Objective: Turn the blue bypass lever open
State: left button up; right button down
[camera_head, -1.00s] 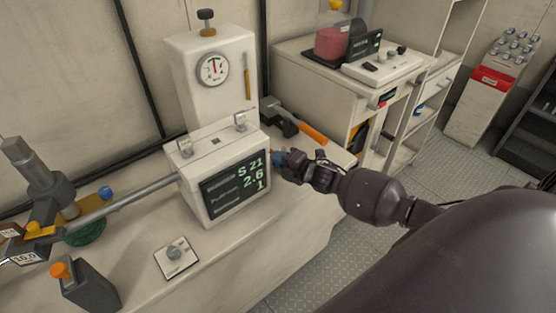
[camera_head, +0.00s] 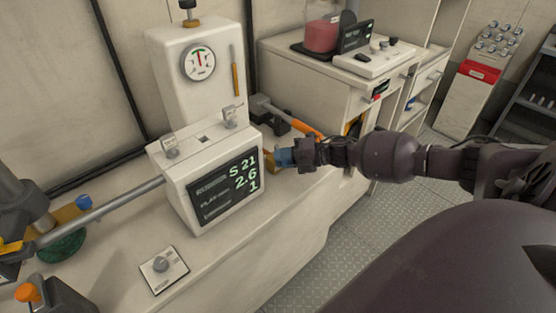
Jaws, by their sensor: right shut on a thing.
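The blue bypass lever (camera_head: 284,157) shows as a small blue piece just right of the display box (camera_head: 218,185). My right gripper (camera_head: 291,155) comes in from the right and is shut on the lever; its fingers cover part of it. A brass-coloured part (camera_head: 270,165) shows beside the lever, against the box's right side. How far the lever is turned cannot be told. My left gripper is not in view.
A gauge housing (camera_head: 190,90) stands behind the display box. An orange-handled hammer (camera_head: 288,118) lies behind my right gripper. A knob plate (camera_head: 163,266) sits on the bench in front. A grey pipe (camera_head: 100,210) runs left from the box.

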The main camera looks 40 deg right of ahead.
jog(key=shift+d, duration=0.1)
dwell(0.4)
jog(key=c, duration=1.4)
grip_release()
jog(key=shift+o, duration=0.2)
jog(key=shift+r, duration=0.1)
